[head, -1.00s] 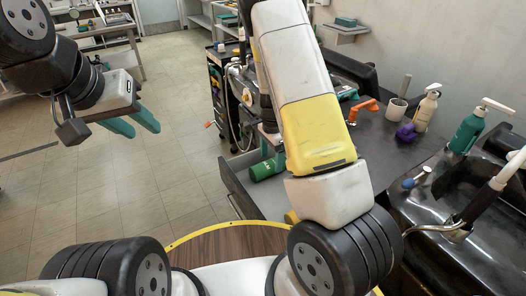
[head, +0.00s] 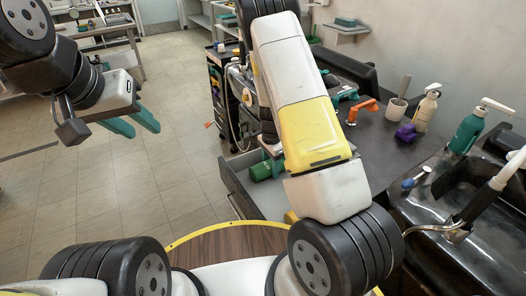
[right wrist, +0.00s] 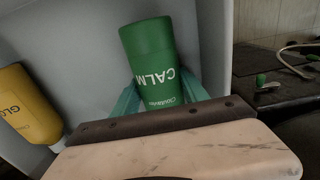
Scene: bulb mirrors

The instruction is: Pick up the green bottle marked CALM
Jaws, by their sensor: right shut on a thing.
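The green bottle marked CALM (right wrist: 150,62) is between the teal fingers of my right gripper (right wrist: 153,95) in the right wrist view. The gripper is shut on it, and its lettering appears upside down. In the head view the bottle (head: 262,170) shows as a dark green shape in the open drawer (head: 237,186), partly hidden by my right arm. Most of the right gripper is hidden there. My left gripper (head: 133,123) is open and empty over the floor at the left, far from the bottle.
A yellow bottle (right wrist: 28,105) lies in the drawer beside the green one. The dark counter (head: 372,150) holds an orange tool (head: 362,111), a purple item (head: 405,133), a cup (head: 396,111) and pump bottles (head: 467,131). A black basin (head: 440,262) is at the right.

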